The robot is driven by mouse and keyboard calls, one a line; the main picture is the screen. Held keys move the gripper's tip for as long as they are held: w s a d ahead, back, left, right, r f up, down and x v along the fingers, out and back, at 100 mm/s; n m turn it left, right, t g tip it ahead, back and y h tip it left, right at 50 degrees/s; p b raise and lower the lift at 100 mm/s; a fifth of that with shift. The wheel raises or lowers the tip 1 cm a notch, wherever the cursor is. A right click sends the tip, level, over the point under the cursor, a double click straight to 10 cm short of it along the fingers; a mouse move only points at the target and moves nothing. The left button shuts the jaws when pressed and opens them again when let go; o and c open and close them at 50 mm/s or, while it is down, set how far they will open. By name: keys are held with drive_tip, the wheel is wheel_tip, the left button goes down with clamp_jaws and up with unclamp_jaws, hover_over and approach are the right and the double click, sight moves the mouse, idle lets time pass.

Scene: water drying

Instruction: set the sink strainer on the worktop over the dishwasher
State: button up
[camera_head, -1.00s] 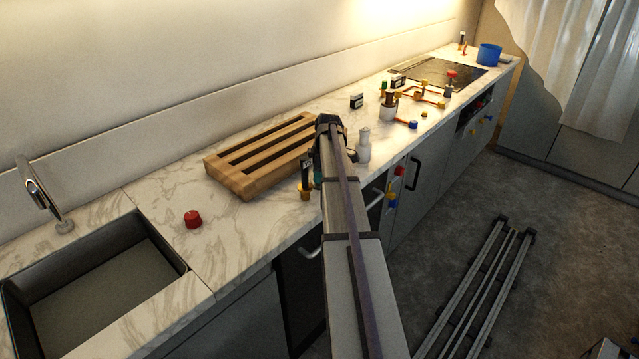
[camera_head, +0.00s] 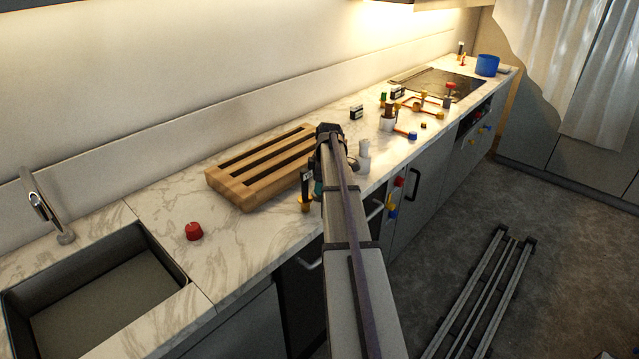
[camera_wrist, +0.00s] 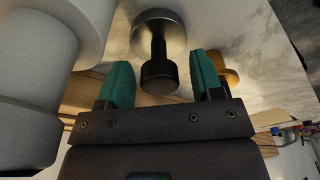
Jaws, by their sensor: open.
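In the wrist view a sink strainer, a silver metal disc (camera_wrist: 174,24) with a dark stem and black knob (camera_wrist: 158,74), sits just ahead of my gripper (camera_wrist: 162,62). Its teal fingers are apart, one on each side of the knob; I cannot tell whether either touches it. In the head view my arm hides the strainer and most of the gripper, at the front right of the wooden rack (camera_head: 240,191). The marble worktop (camera_head: 247,245) over the dark dishwasher front (camera_head: 300,300) lies between sink and arm.
A black-and-brass item (camera_head: 305,195) stands close left of my gripper; a white object (camera_head: 364,158) stands close right. A red knob-like item (camera_head: 194,231) lies near the sink (camera_head: 100,300). Several small items and a blue pot (camera_head: 487,65) stand further along. Worktop right of the red item is clear.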

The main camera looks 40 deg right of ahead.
wheel_tip(320, 180, up, 11)
drive_tip(key=s+d+p, duration=0.1)
drive_tip(key=p, duration=0.8)
drive_tip(key=shift+d+p, duration=0.15)
drive_tip(key=shift+p, duration=0.25)
